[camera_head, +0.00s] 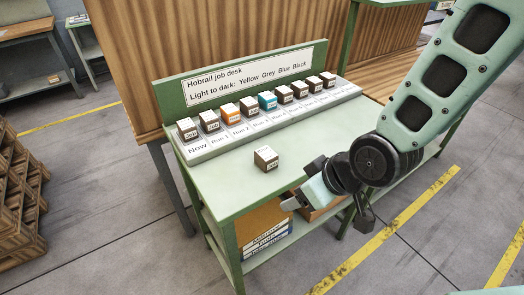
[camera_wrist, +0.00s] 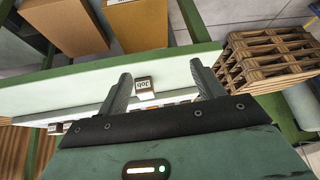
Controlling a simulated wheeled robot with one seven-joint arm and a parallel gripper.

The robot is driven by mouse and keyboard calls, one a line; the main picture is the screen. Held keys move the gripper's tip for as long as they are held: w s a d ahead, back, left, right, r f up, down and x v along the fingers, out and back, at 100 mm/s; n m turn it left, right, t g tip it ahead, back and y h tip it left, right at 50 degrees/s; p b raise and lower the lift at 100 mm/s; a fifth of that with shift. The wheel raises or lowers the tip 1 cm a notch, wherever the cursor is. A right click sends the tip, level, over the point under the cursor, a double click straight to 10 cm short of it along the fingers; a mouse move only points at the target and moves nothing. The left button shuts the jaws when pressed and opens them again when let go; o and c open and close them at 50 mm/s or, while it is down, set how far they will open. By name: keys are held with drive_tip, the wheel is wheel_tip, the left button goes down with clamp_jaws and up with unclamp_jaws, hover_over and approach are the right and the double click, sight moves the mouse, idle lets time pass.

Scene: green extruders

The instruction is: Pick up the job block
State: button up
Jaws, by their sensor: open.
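A small brown block (camera_head: 266,158) with a white top and a "Job" label sits loose on the pale green desk top (camera_head: 238,180), in front of the rack. In the wrist view a block labelled "Job" (camera_wrist: 145,84) shows between my two fingers, nearer the left one, and appears to be beyond them. My gripper (camera_head: 300,197) is at the desk's front edge, to the right of and nearer than the loose block. It is open and empty; its two spread fingers show in the wrist view (camera_wrist: 161,72).
A pale rack (camera_head: 202,155) with several labelled blocks, including an orange one (camera_head: 231,115) and a teal one (camera_head: 267,101), runs along the back. A sign (camera_head: 250,75) stands behind it. Boxes and binders (camera_head: 268,245) fill the shelf below. The desk's front left is clear.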

drive_tip(key=w+t+y+p, duration=0.2)
drive_tip(key=w+t+p, duration=0.1)
drive_tip(key=w, duration=0.1)
drive_tip(key=m+t+y+b, duration=0.1)
drive_tip(key=t+b, duration=0.3)
drive_tip(key=b, duration=0.5)
approach(263, 152)
drive_tip(key=shift+s+d+f, duration=0.4)
drive_tip(key=shift+d+f, duration=0.05)
drive_tip(key=shift+d, duration=0.35)
drive_tip(key=shift+a+b, duration=0.1)
drive_tip(key=shift+b, duration=0.25)
drive_tip(key=x, duration=0.6)
drive_tip(key=shift+w+a, duration=0.3)
drive_tip(key=shift+a, duration=0.05)
drive_tip(key=shift+x, duration=2.8)
drive_tip(key=shift+r, duration=0.15)
drive_tip(key=c, duration=1.1)
